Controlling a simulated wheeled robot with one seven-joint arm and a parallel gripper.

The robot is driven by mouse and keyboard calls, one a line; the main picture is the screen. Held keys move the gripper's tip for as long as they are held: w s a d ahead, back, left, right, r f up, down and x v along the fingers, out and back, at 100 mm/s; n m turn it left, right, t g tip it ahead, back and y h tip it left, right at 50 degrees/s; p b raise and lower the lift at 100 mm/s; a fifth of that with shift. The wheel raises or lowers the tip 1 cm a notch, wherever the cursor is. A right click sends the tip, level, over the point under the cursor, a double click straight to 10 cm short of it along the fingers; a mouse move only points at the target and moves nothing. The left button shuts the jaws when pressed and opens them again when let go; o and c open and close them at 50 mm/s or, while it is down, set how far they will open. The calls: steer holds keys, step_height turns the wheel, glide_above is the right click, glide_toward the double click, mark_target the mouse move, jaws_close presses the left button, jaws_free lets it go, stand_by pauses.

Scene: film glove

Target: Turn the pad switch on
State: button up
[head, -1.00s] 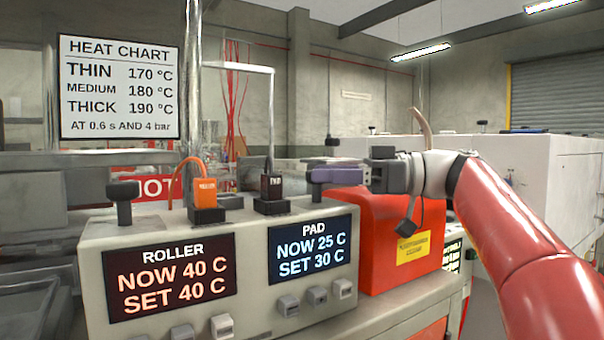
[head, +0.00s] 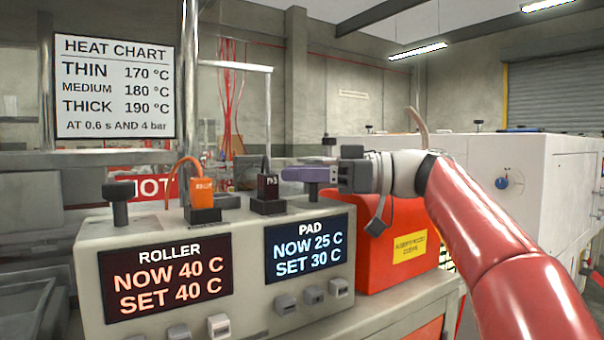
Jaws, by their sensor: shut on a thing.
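The pad switch (head: 313,192) is a dark knob on a stem at the right end of the grey control box's top. Only its lower stem shows; its top is hidden by my gripper. My gripper (head: 300,173), with purple fingers, is at the switch's top and shut on it. The blue pad display (head: 309,250) below reads NOW 25 C, SET 30 C. The switch's setting cannot be told.
A matching black knob (head: 120,204) stands at the box's left. An orange plug (head: 202,192) and a dark pad plug (head: 268,188) stand between. A red box (head: 385,245) is close on the right, under my wrist. A white cabinet (head: 478,155) stands behind.

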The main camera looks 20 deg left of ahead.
steer(key=shift+f+t+b, duration=0.15)
steer(key=shift+t+b, duration=0.15)
steer(key=shift+b, duration=0.25)
steer(key=m+t+b, duration=0.2)
steer(key=shift+w+f+t+b, duration=0.1)
steer(key=shift+t+b, duration=0.2)
steer(key=shift+t, duration=0.1)
steer(key=shift+w+r+m+t+b, duration=0.1)
steer(key=shift+w+m+t+b, duration=0.1)
steer(key=shift+m+t+b, duration=0.95)
steer(key=shift+w+r+m+t+b, duration=0.15)
steer(key=shift+m+t+b, duration=0.5)
steer(key=shift+t, duration=1)
steer(key=shift+h, duration=0.3)
steer(key=o, duration=1)
steer(key=shift+c, duration=0.2)
steer(key=b+v, duration=0.1)
steer(key=v, duration=0.7)
steer(key=shift+f, duration=0.1)
